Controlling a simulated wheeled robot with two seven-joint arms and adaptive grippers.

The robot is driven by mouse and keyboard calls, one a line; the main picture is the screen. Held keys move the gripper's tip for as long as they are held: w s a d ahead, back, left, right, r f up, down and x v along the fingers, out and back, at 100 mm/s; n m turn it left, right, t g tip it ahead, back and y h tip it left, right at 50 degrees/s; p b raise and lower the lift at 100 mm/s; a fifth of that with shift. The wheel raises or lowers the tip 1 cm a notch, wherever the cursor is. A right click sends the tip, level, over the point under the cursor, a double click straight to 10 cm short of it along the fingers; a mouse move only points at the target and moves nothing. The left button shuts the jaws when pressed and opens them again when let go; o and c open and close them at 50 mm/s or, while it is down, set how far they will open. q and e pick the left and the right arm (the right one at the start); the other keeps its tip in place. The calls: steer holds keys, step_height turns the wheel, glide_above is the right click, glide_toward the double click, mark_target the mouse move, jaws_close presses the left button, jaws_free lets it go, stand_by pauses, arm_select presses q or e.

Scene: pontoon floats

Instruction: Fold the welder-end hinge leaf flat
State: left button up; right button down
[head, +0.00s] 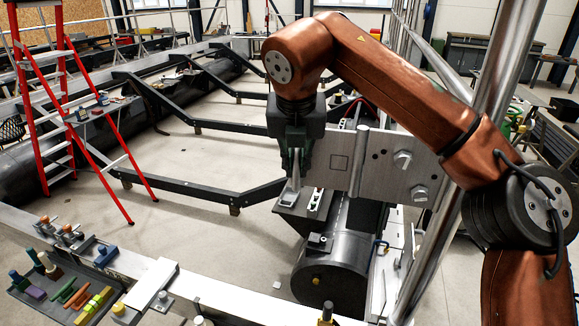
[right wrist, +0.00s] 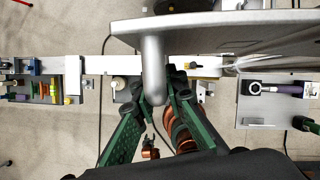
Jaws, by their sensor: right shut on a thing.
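The hinge leaf (head: 335,165) is a grey metal plate with a square outline, standing upright beside a vertical silver pin in the head view. A bolted plate (head: 405,172) with large hex bolts continues to the right of the pin. My right gripper (head: 294,180) is at the leaf's left end, pointing down. In the right wrist view, the green fingers of the right gripper (right wrist: 160,92) sit on both sides of a rounded silver bar (right wrist: 153,65), which appears to be part of the leaf. The exact contact is partly hidden. My left gripper is not in view.
A black pontoon float (head: 335,265) lies below the leaf. A red stepladder (head: 75,130) stands at the left. A tool tray (head: 65,290) is at the lower left beside a pale beam (head: 215,295). A silver post (head: 455,200) rises at right. Black frames cross the floor behind.

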steer(key=shift+w, duration=0.1)
stand_by(0.3)
steer(key=c, duration=1.9)
jaws_free()
steer(key=shift+a, duration=0.1)
steer(key=shift+c, duration=0.2)
steer(key=shift+r, duration=0.15)
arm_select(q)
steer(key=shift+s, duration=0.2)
arm_select(e)
steer(key=v, duration=1.2)
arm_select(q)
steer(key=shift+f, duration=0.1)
